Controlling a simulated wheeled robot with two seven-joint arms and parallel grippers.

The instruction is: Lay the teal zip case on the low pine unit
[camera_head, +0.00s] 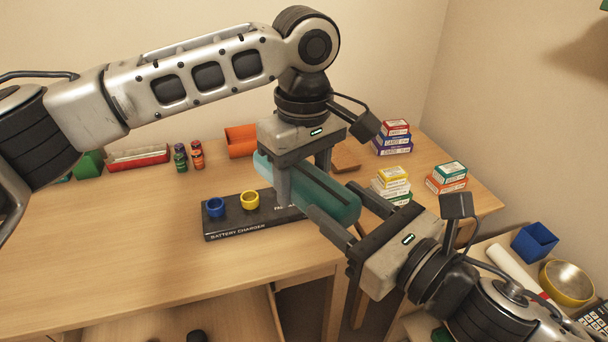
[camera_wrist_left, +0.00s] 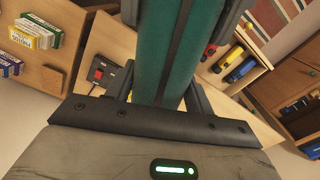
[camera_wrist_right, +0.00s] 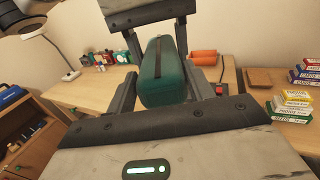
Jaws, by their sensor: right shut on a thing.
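The teal zip case (camera_head: 335,197) is held up above the desk's front edge, slanting down to the right. My right gripper (camera_head: 332,213) reaches it from the lower right and is shut on its near end. My left gripper (camera_head: 303,178) comes from above with its fingers on either side of the case's middle; it looks open around it. The case also shows between the fingers in the left wrist view (camera_wrist_left: 178,50) and the right wrist view (camera_wrist_right: 163,72). A lower wooden surface (camera_head: 498,240) is at the lower right; I cannot tell if it is the low pine unit.
A battery charger (camera_head: 255,222) with blue and yellow rings lies on the desk (camera_head: 120,260) below the case. Stacked card boxes (camera_head: 392,186) stand behind my right gripper. A blue box (camera_head: 535,243), a bowl (camera_head: 566,282) and a white roll crowd the lower right surface.

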